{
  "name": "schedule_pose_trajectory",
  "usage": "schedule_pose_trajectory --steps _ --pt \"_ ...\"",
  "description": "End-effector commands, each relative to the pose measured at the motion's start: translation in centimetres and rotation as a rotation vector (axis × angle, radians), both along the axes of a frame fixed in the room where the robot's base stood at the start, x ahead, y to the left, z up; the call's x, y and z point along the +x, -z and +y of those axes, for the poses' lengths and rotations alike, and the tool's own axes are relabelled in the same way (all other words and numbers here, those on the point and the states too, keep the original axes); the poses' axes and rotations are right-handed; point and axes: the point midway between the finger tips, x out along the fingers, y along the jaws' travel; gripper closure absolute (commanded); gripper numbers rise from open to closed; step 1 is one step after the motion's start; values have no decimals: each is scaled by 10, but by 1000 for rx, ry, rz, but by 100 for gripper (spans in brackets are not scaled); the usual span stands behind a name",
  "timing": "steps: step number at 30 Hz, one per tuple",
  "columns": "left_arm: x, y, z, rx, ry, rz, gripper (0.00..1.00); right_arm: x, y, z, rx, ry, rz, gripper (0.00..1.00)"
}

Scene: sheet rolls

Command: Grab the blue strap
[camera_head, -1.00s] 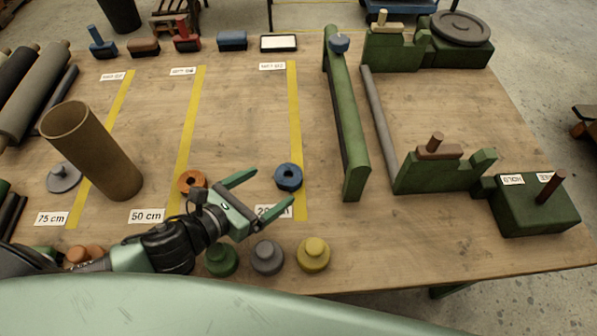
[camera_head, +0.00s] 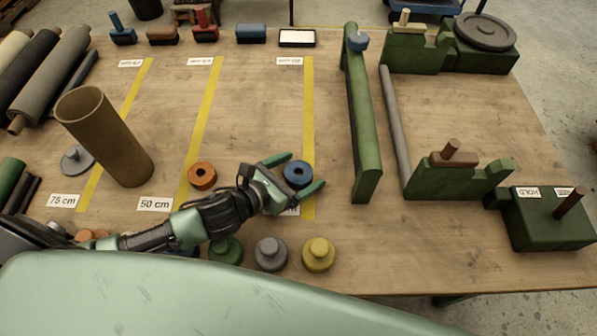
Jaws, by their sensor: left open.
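The blue strap (camera_head: 298,174) is a small rolled ring with a dark centre, lying on the table on the right-hand yellow line. My left gripper (camera_head: 306,171) is open, its two green fingers on either side of the blue strap, one beyond it and one on the near side. I cannot tell whether the fingers touch it. My right gripper does not show.
An orange roll (camera_head: 202,175) lies left of my gripper. Green, grey (camera_head: 271,253) and yellow (camera_head: 319,254) knobbed pieces stand near the front edge. A long green bar (camera_head: 361,120) stands to the right. A brown tube (camera_head: 106,138) stands at left.

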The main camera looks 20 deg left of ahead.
Motion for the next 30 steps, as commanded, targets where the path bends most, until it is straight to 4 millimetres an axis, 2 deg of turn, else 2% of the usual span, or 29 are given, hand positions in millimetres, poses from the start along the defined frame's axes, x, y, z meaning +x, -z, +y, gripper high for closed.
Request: schedule_pose_trajectory --steps 3,4,9,11,19,23,26,30 --pt "0 0 0 0 0 1 10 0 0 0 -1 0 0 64" --pt "0 0 0 0 0 1 15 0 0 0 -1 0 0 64" --pt "-1 0 0 0 0 1 63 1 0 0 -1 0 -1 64" --pt "-1 0 0 0 0 1 78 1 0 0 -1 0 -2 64" --pt "-1 -2 0 0 0 0 78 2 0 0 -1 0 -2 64" --pt "0 -10 0 1 1 -2 78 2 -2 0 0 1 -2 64" --pt "0 -23 0 0 2 -2 78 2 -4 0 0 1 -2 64" --pt "0 -53 0 3 3 -6 78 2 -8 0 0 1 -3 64"
